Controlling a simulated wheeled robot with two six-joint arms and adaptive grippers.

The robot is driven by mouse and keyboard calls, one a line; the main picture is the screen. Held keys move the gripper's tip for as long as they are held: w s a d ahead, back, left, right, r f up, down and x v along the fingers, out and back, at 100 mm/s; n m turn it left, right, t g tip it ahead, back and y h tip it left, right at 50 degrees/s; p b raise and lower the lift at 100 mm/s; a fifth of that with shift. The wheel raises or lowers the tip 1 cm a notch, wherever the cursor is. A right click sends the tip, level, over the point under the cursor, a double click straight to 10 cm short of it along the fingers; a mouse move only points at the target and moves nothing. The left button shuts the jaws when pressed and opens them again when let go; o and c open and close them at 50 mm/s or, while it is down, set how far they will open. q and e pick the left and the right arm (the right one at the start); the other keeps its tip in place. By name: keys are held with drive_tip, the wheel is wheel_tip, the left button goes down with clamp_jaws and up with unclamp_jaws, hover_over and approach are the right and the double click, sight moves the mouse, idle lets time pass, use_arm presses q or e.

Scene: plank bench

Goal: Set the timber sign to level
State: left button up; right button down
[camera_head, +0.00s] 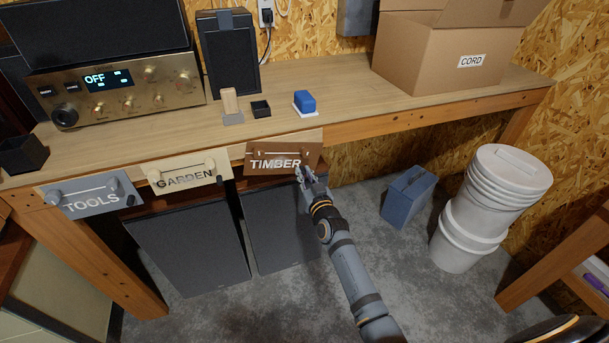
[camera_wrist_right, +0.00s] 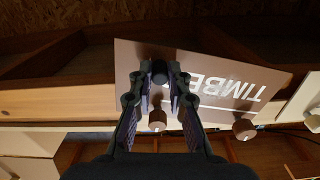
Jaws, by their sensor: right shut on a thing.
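The brown timber sign (camera_head: 262,153) hangs on the bench's front edge. Its lettering runs lower toward the right end than the bench edge does, so the sign looks tilted. My right gripper (camera_head: 301,168) reaches its lower right corner from below. In the wrist view the sign (camera_wrist_right: 222,68) appears upside down and slanted, with two brown knobs (camera_wrist_right: 157,120) (camera_wrist_right: 245,129) near its upper edge. There my right gripper (camera_wrist_right: 161,78) is shut on a dark knob (camera_wrist_right: 160,70) near the sign's right end. The lettering's last letter is hidden behind a finger. My left gripper is out of view.
The garden sign (camera_head: 190,168) and grey tools sign (camera_head: 92,207) hang to the left along the bench edge. Dark speakers (camera_head: 190,250) stand below. White buckets (camera_head: 466,240) and a blue box (camera_head: 408,197) stand on the floor at right. Small blocks sit on the bench top.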

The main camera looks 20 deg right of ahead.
drive_tip(key=d+r+n, duration=0.1)
drive_tip(key=r+n+p, duration=0.1)
drive_tip(key=shift+d+r, duration=0.4)
drive_tip(key=shift+d+r+n, duration=0.25)
drive_tip(key=shift+r+n, duration=0.1)
drive_tip(key=shift+n, duration=0.05)
drive_tip(key=c, duration=1.3)
unclamp_jaws()
drive_tip(key=s, duration=1.2)
drive_tip(key=shift+d, duration=0.15)
